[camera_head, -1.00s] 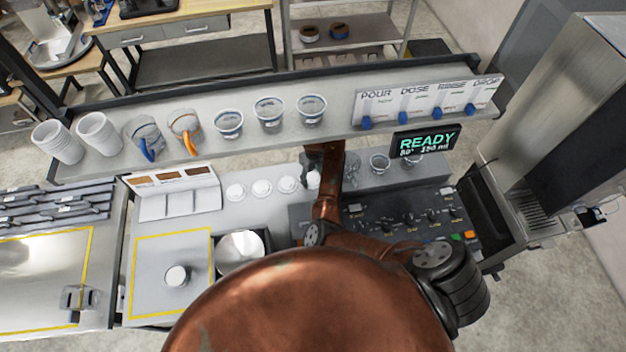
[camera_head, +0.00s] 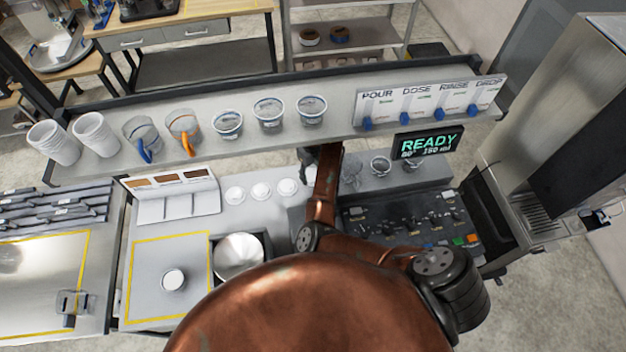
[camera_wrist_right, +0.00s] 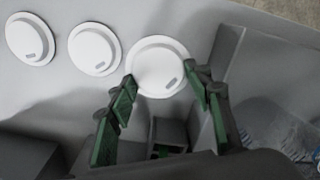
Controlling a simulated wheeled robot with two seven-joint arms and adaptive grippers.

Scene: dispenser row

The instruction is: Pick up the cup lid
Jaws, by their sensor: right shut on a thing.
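White round cup lids, each with a small grey slot, lie in a row on the counter. Two other lids, a middle one (camera_wrist_right: 95,49) and a left one (camera_wrist_right: 30,39), lie free. In the head view my right gripper (camera_head: 308,160) is small and mostly hidden by my arm. My left gripper is not in view.
A shelf (camera_head: 340,128) with cups, jugs and a lever panel (camera_head: 430,100) runs behind the lids. A control panel (camera_head: 415,222) lies right of my arm. A metal bowl (camera_head: 238,256) and a yellow-edged mat (camera_head: 145,300) are at the front left.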

